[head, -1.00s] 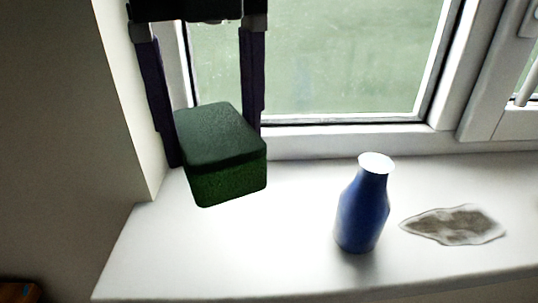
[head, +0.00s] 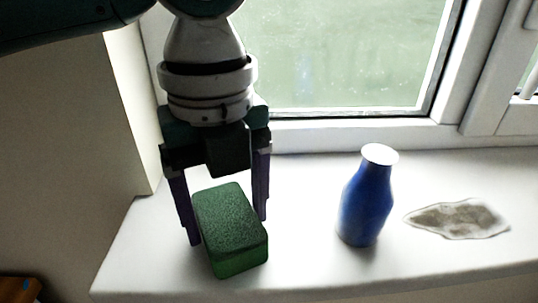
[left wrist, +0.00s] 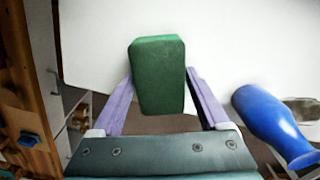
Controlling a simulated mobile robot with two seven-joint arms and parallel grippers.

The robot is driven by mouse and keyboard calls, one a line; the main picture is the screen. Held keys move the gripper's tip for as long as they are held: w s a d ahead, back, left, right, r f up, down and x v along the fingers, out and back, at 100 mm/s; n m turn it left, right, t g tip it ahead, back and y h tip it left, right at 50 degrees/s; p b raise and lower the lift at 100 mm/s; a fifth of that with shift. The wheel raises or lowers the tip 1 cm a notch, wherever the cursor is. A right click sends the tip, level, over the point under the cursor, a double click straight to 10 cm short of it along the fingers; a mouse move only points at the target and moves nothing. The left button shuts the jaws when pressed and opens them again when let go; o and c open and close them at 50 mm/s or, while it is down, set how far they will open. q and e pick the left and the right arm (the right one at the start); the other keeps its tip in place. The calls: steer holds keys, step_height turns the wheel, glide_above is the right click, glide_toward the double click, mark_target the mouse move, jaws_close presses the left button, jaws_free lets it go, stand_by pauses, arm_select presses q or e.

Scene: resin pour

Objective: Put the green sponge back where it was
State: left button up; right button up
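The green sponge (head: 230,232) is a block with a darker top, over the left part of the white windowsill near its front edge. My left gripper (head: 229,230) reaches down from above, with its two purple fingers along opposite sides of the sponge, shut on it. In the left wrist view the sponge (left wrist: 158,75) sits between the fingertips (left wrist: 159,76), which appear to touch its sides. I cannot tell whether its underside touches the sill. My right gripper is not in view.
A blue bottle (head: 366,200) stands upright on the windowsill (head: 310,250), right of the sponge. A flat grey-brown patch with a pale rim (head: 458,219) lies farther right. The window (head: 345,60) and its frame are behind, and a wall bounds the sill at left.

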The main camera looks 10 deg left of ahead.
mark_target(227, 214)
arm_select(q)
steer(key=shift+o, duration=1.4)
step_height(227, 214, up, 12)
